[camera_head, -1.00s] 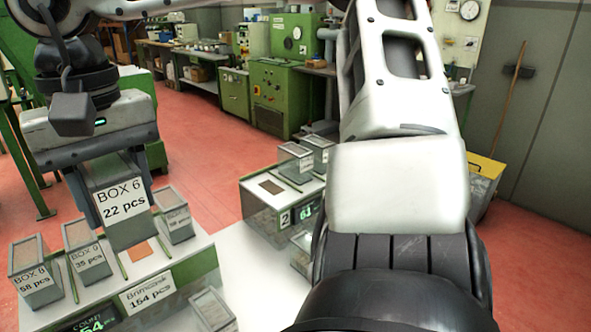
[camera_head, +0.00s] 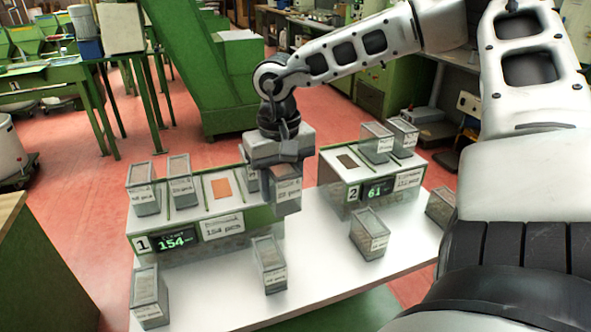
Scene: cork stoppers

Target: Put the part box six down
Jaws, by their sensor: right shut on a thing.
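My right gripper (camera_head: 284,160) reaches down from the upper right and is shut on a grey box with a white label (camera_head: 288,188), box six. The box hangs upright by the right front end of counting station 1 (camera_head: 172,250), over the white table (camera_head: 330,268). I cannot tell whether its base touches anything. The gripper hides part of the box's top, and its label is too blurred to read now. An orange pad (camera_head: 221,188) lies bare on station 1, left of the held box. My left gripper is not in view.
Station 1 carries small boxes (camera_head: 143,190), (camera_head: 180,182); one (camera_head: 250,179) is partly hidden beside the gripper. Station 2 (camera_head: 372,186) carries two boxes (camera_head: 376,142), (camera_head: 403,137) and a dark pad. Boxes (camera_head: 268,264), (camera_head: 148,297), (camera_head: 370,233) stand on the table. The table's front middle is clear.

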